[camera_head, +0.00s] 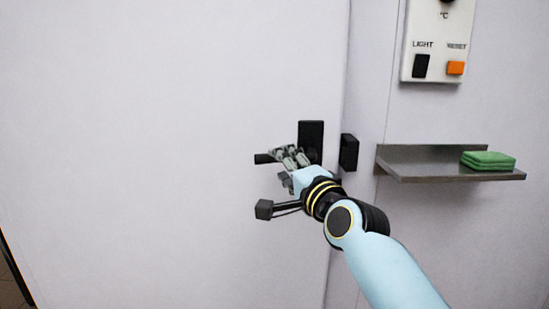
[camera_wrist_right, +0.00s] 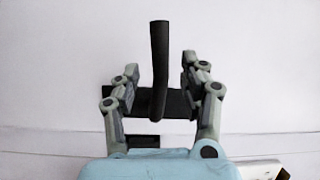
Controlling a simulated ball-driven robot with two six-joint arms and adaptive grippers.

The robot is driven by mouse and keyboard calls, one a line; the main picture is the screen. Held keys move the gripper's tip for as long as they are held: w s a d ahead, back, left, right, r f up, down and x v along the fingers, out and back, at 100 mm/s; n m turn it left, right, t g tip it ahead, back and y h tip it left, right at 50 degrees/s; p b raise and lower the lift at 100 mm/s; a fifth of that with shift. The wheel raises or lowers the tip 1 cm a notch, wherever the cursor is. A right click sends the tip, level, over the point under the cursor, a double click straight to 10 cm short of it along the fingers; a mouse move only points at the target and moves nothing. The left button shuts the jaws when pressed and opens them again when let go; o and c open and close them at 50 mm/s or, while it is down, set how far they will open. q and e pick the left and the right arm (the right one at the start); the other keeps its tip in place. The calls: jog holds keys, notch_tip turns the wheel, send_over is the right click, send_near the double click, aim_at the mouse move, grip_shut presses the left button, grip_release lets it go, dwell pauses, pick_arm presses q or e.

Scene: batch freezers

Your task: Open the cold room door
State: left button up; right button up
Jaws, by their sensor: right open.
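The cold room door (camera_head: 170,130) is a large pale panel filling the left and middle of the head view. It looks shut against the wall. Its black handle (camera_head: 311,136) has an upright plate near the right edge and a lever pointing left. My right gripper (camera_head: 280,156) is at the lever and covers part of it. In the wrist view, the black lever (camera_wrist_right: 158,70) stands between the two fingers of my open right gripper (camera_wrist_right: 160,88), with gaps on both sides. My left gripper is out of view.
A black catch block (camera_head: 349,152) sits just right of the door edge. A control panel (camera_head: 436,45) with a black switch and an orange button hangs above.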

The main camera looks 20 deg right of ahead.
jog(key=w, duration=0.3)
jog(key=shift+w+a+r, duration=0.1)
jog(key=shift+w+a, duration=0.1)
jog(key=shift+w, duration=0.6)
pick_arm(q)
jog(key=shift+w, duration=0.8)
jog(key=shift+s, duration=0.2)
pick_arm(e)
jog(key=shift+c, duration=0.4)
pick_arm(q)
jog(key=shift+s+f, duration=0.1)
pick_arm(e)
grip_shut()
